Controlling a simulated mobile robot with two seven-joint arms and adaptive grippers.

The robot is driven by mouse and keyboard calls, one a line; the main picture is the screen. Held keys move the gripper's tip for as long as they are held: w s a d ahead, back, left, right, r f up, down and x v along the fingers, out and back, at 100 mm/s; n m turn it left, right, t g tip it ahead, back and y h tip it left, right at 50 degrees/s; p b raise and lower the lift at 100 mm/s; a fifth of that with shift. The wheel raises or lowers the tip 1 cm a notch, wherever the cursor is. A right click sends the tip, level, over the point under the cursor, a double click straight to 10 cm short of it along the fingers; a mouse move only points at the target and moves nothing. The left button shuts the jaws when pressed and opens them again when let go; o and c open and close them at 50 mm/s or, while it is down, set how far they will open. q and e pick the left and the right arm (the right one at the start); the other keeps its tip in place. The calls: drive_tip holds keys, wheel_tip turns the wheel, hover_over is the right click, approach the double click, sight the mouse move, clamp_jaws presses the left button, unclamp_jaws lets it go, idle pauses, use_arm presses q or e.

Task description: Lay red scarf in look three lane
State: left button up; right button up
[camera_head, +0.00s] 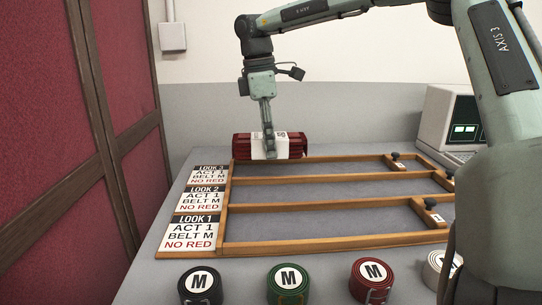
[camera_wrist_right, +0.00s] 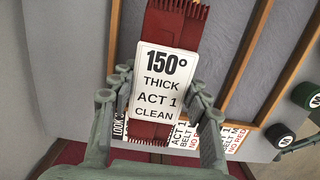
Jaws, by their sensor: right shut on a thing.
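The red scarf (camera_head: 240,147) is a folded bundle with fringed ends and a white band. It shows at the far left end of the wooden rack, over the back rail of the look three lane (camera_head: 340,169); I cannot tell whether it touches the rail. My right gripper (camera_head: 269,152) is shut on the scarf from above, across the band. In the wrist view its fingers (camera_wrist_right: 160,98) flank the band, which reads "150° THICK ACT 1 CLEAN", and the scarf (camera_wrist_right: 175,30) stretches out beyond. My left gripper is out of view.
The look two lane (camera_head: 320,189) and look one lane (camera_head: 320,223) are empty. Label cards (camera_head: 194,231) at the left read "NO RED". Rolled belts, black (camera_head: 200,285), green (camera_head: 288,284) and red (camera_head: 372,280), line the front. A computer terminal (camera_head: 450,120) stands at the right.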

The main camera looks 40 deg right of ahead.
sight(271, 172)
drive_tip(key=shift+w+d+f, duration=0.65)
drive_tip(key=shift+d+f, duration=0.1)
drive_tip(key=shift+d, duration=0.2)
wheel_tip(271, 172, down, 3)
drive_tip(key=shift+f+p, duration=0.15)
drive_tip(key=shift+p, duration=0.15)
drive_tip(key=shift+f, duration=0.3)
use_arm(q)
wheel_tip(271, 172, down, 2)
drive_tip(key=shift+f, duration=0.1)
use_arm(e)
drive_tip(key=o, duration=0.8)
drive_tip(key=shift+o, duration=0.7)
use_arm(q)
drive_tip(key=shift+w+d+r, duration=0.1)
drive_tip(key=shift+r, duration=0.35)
